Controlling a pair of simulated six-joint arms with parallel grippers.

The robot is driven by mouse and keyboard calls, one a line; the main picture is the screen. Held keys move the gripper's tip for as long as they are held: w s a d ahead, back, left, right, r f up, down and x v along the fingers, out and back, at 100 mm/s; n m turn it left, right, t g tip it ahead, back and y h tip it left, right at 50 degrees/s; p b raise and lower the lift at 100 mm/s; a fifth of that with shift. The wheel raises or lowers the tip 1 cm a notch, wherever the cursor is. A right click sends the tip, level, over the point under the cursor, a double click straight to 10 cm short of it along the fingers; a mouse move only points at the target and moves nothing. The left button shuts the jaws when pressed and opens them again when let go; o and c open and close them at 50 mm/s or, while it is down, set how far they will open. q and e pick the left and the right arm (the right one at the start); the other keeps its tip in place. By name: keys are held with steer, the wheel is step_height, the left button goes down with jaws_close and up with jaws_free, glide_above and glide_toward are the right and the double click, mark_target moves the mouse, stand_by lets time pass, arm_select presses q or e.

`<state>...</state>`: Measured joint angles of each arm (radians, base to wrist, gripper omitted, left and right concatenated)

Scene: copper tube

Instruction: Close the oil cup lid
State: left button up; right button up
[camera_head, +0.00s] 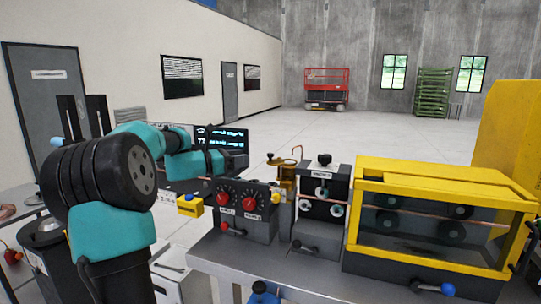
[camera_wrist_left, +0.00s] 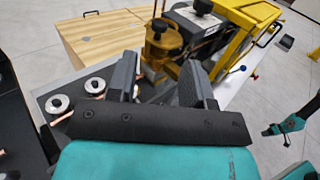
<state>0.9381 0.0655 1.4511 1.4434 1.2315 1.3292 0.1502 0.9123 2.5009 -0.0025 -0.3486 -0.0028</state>
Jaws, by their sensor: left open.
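The brass oil cup (camera_head: 287,182) stands on the workbench, behind and between the red-dial box and the black press unit. A thin brass loop rises above it and a small dark knob shows at its left. In the left wrist view the brass cup (camera_wrist_left: 163,48) lies just beyond the fingertips, with a dark knob on top. I cannot tell how far its lid is open. My left gripper (camera_wrist_left: 160,60) is open, fingers apart, with nothing seen held between them. In the head view its arm reaches in from the left, ending left of the cup.
The red-dial control box (camera_head: 247,208), black press unit (camera_head: 322,205) and yellow-framed machine (camera_head: 440,215) crowd the workbench (camera_head: 225,252). Metal rings (camera_wrist_left: 60,104) and copper tube pieces lie left in the wrist view. A teal arm (camera_wrist_left: 295,122), seemingly my right, shows at its right edge.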

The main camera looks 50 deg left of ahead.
mark_target(271, 154)
arm_select(q)
steer(key=x, duration=1)
steer(key=shift+w+d, duration=0.1)
steer(key=shift+w, duration=0.2)
steer(key=shift+c, duration=0.5)
steer(key=c, duration=0.8)
